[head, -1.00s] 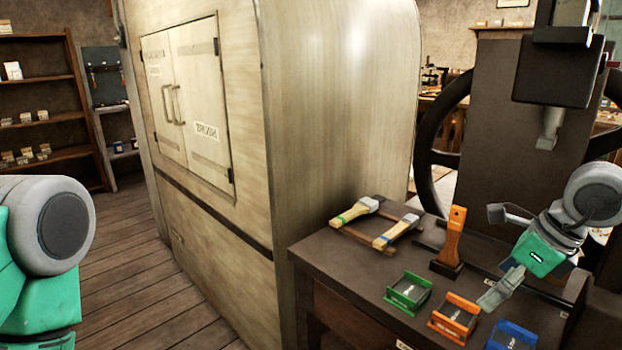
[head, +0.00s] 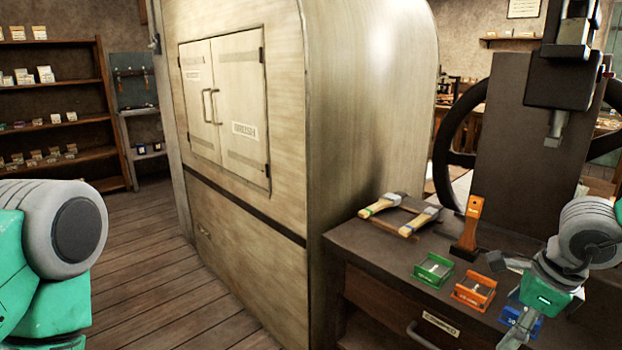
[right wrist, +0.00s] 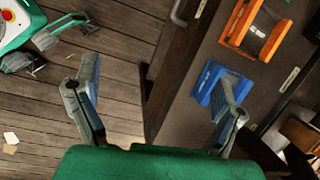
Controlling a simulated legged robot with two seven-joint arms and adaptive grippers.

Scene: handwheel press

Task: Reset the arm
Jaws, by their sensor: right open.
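My right gripper (head: 508,292) is open and empty at the front right of the dark bench, partly in front of the blue holder (head: 535,326) in the head view. The right wrist view shows its two fingers (right wrist: 157,105) spread wide, with floor and the bench's side between them. The blue holder (right wrist: 222,84) appears just beyond the right finger there; I cannot tell whether they touch. My left arm enters the head view at left, its gripper outside that picture. Green and grey parts of mine (right wrist: 50,38) show at the wrist view's upper left, perhaps the left gripper.
The bench (head: 375,258) carries two brushes on a rack (head: 403,214), an upright orange-handled tool (head: 468,228), and green (head: 433,269) and orange (head: 474,291) holders. The press (head: 520,130) stands behind. A large cabinet (head: 345,130) stands left of the bench. Wooden floor (head: 150,265) is open.

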